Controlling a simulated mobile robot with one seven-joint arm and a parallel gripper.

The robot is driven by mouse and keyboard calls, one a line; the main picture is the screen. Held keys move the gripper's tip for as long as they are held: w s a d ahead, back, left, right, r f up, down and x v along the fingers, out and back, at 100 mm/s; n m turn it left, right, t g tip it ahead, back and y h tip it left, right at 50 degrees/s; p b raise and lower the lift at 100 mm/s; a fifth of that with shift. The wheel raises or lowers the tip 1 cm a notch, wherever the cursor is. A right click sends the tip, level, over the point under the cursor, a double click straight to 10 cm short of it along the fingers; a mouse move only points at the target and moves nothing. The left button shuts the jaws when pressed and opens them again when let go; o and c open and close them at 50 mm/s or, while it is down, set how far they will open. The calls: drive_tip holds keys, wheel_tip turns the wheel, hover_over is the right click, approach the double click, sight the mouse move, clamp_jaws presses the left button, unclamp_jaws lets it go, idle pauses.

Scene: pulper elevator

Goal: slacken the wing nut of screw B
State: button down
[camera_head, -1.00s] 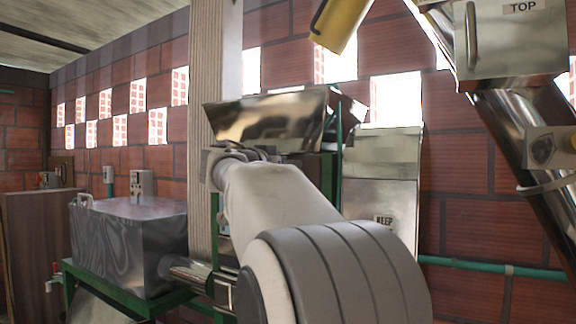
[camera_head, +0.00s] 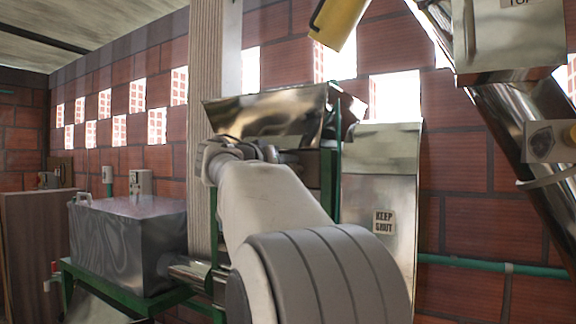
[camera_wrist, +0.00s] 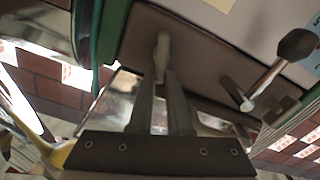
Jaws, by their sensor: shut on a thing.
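In the wrist view, my gripper (camera_wrist: 163,85) points up the picture, its two long fingers close together. It is shut on a small pale upright piece (camera_wrist: 162,48), which looks like the wing of a wing nut, in front of a brown plate (camera_wrist: 200,52). The fingers hide its lower part. No letter shows there, so I cannot tell which screw it belongs to. In the head view my forearm reaches toward the machine below a shiny metal hopper (camera_head: 268,115); my fingers and the nut are hidden there.
A lever with a dark knob (camera_wrist: 296,45) stands right of my fingers in the wrist view. A green frame edge (camera_wrist: 115,30) is close on the left. In the head view, a panel marked KEEP SHUT (camera_head: 384,222), a grey metal box (camera_head: 130,245) and a slanting metal tube (camera_head: 520,130) surround the arm.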

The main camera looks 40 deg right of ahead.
drive_tip(key=shift+w+a+f+n, duration=0.1)
drive_tip(key=shift+w+f+n, duration=0.2)
drive_tip(key=shift+n, duration=2.05)
drive_tip(key=shift+w+a+f+n, duration=0.15)
drive_tip(key=shift+f+n, duration=0.25)
drive_tip(key=shift+n, duration=1.9)
drive_tip(key=shift+w+a+f+n, duration=0.1)
drive_tip(key=shift+w+f+n, duration=0.2)
drive_tip(key=shift+n, duration=2.05)
drive_tip(key=shift+f, duration=0.1)
drive_tip(key=c, duration=0.9)
unclamp_jaws()
drive_tip(key=shift+o, duration=0.2)
drive_tip(key=b+v, duration=0.3)
drive_tip(key=v, duration=1.4)
drive_tip(key=shift+a, duration=0.2)
drive_tip(key=shift+s, duration=0.1)
